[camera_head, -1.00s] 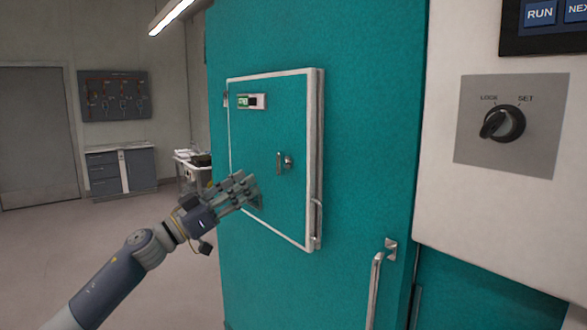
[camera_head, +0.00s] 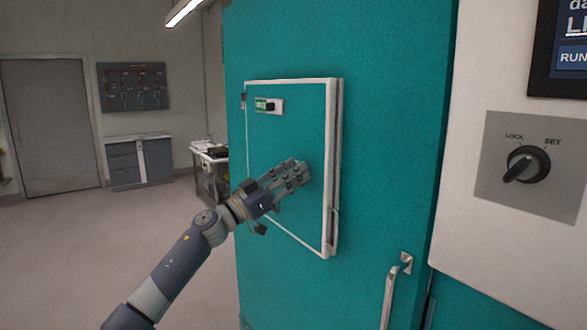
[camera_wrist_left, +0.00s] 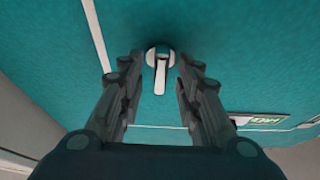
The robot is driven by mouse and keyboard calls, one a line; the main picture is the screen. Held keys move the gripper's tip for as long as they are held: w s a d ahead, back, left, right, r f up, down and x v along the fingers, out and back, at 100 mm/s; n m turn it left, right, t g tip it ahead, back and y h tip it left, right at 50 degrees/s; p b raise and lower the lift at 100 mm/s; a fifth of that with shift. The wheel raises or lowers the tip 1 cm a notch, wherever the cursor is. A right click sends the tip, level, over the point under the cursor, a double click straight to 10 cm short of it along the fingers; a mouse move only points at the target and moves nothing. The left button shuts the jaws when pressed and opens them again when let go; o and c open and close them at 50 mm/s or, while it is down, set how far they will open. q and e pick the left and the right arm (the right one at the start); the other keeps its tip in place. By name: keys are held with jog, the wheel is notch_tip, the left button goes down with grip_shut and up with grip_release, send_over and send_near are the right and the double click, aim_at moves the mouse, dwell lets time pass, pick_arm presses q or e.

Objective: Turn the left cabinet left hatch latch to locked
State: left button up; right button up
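The teal hatch (camera_head: 290,128) with a white frame is closed on the side of the teal cabinet (camera_head: 385,130). My left gripper (camera_head: 301,170) is in front of the hatch and hides the latch in the head view. In the left wrist view the latch (camera_wrist_left: 161,73), a pale lever on a round base, lies between the two spread fingers of my left gripper (camera_wrist_left: 160,80). A gap shows on both sides of the lever, so the fingers are apart from it. A small green-and-black indicator (camera_head: 269,106) sits at the hatch's upper left. My right gripper is not in view.
A metal door handle (camera_head: 395,285) stands out from the cabinet at lower right. A white panel with a LOCK/SET knob (camera_head: 527,164) is on the right. A cart (camera_head: 212,175) and grey drawers (camera_head: 140,160) stand behind. Floor at left is clear.

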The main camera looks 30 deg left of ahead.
pick_arm(q)
jog(key=shift+w+d+r, duration=0.1)
jog(key=shift+w, duration=0.1)
grip_shut()
jog(key=shift+m, duration=0.5)
jog(key=shift+m+g+h+p, duration=0.65)
jog(key=shift+m+g, duration=0.65)
jog(key=shift+m, duration=2.25)
jog(key=shift+m+g+h+p, duration=0.7)
jog(key=shift+m+g, duration=0.6)
jog(key=shift+m, duration=2.3)
jog(key=shift+m+g+h+p, duration=0.65)
jog(key=shift+m+g, duration=0.65)
jog(key=shift+m, duration=2.25)
